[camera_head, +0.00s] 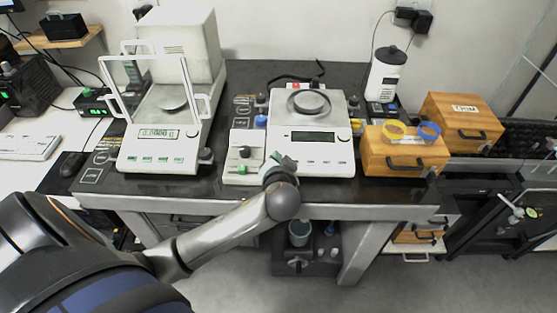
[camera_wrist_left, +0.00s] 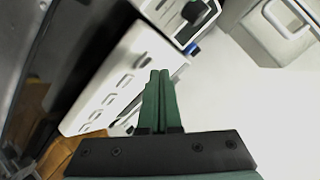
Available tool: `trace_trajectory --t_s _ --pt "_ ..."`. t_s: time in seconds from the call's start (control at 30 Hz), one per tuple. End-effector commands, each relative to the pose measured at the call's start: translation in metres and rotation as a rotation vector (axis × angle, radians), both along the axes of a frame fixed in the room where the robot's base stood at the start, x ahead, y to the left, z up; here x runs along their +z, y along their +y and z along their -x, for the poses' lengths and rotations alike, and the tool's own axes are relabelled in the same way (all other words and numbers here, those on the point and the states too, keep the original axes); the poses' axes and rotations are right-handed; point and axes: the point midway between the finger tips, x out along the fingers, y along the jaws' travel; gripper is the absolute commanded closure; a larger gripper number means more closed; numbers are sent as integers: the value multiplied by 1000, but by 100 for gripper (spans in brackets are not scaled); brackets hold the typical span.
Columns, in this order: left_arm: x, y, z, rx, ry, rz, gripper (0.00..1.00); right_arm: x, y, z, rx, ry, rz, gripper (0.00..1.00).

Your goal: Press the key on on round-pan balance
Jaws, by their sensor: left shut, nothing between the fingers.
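The round-pan balance (camera_head: 336,163) is a white balance in the middle of the table, with a ring on its round pan (camera_head: 308,103). Its wide dark display (camera_head: 314,137) shows no digits that I can read. A row of small keys lies below the display. My left gripper (camera_head: 277,157) is shut and empty, with its tips at the left front of this balance, covering part of the panel there. In the left wrist view its green fingers (camera_wrist_left: 159,74) are together in front of a white panel with several keys (camera_wrist_left: 110,85). I cannot tell whether the tips touch it. My right gripper is not in view.
A white balance with an open glass draft shield (camera_head: 158,158) stands to the left. A small white unit with knobs (camera_head: 242,168) sits close beside my gripper. A wooden box (camera_head: 400,158) with yellow and blue rings stands to the right, with a white bottle (camera_head: 386,78) behind.

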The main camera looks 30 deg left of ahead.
Motion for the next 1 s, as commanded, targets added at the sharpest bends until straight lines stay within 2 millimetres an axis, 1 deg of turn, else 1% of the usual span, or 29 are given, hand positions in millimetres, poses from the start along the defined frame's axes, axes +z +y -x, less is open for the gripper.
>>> trace_trajectory --t_s 0.5,0.8,1.0 --pt "0 0 0 0 0 0 100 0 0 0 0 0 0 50" --pt "-8 1 -2 0 1 1 100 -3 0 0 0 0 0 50" --pt "-8 1 -2 0 0 0 100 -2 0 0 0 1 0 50"
